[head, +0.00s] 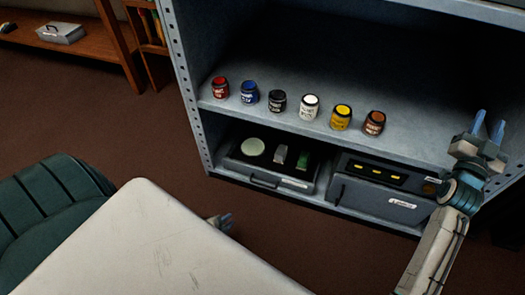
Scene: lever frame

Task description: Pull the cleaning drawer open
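Two dark drawer units sit side by side in the lower bay of the grey metal shelf. The left drawer (268,181) has a bar handle (264,181) on its front and holds a pale round disc and small blocks. The right drawer (372,202) has a white label too small to read and yellow pieces in its top. I cannot tell which is the cleaning drawer. My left gripper (222,221) is low, in front of and below the left drawer, apart from it and partly hidden. My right gripper (490,126) is open and empty, pointing up beside the shelf's right side.
Several small paint jars (310,107) in different colours stand in a row on the shelf board (405,145) above the drawers. A wooden bench (88,45) with a grey box (61,32) stands at the back left. The brown floor (150,140) left of the shelf is clear.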

